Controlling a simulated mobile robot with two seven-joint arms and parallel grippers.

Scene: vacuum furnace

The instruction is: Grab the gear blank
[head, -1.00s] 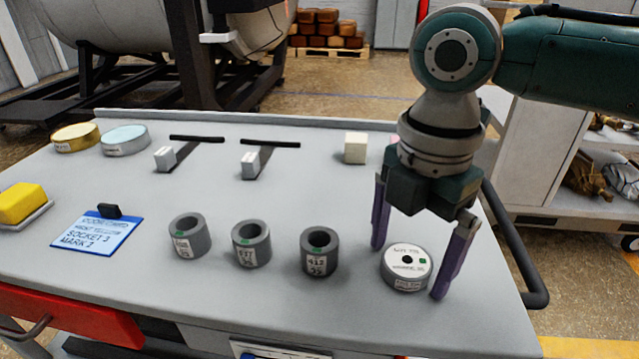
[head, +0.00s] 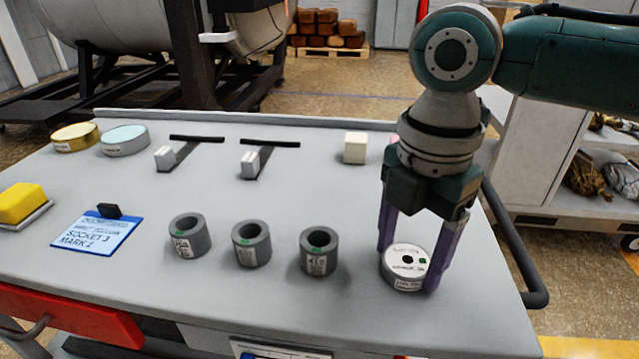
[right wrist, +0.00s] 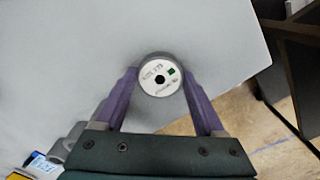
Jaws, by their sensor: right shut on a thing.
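My right gripper (head: 408,262) points down and is shut on this disc, one purple finger on each side. The disc appears to rest on the cart surface. The right wrist view also shows the disc (right wrist: 159,76) between the fingertips. Three dark grey hollow cylinders with labels, the left one (head: 189,236), the middle one (head: 251,243) and the right one (head: 319,251), stand in a row to its left. My left gripper is not in view.
The grey cart top (head: 300,205) also holds a blue card (head: 97,235), a yellow block (head: 22,203), two round tins (head: 125,140), two T-shaped tools (head: 256,162) and a cream cube (head: 355,148). A black handle rail (head: 515,240) runs along the right edge.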

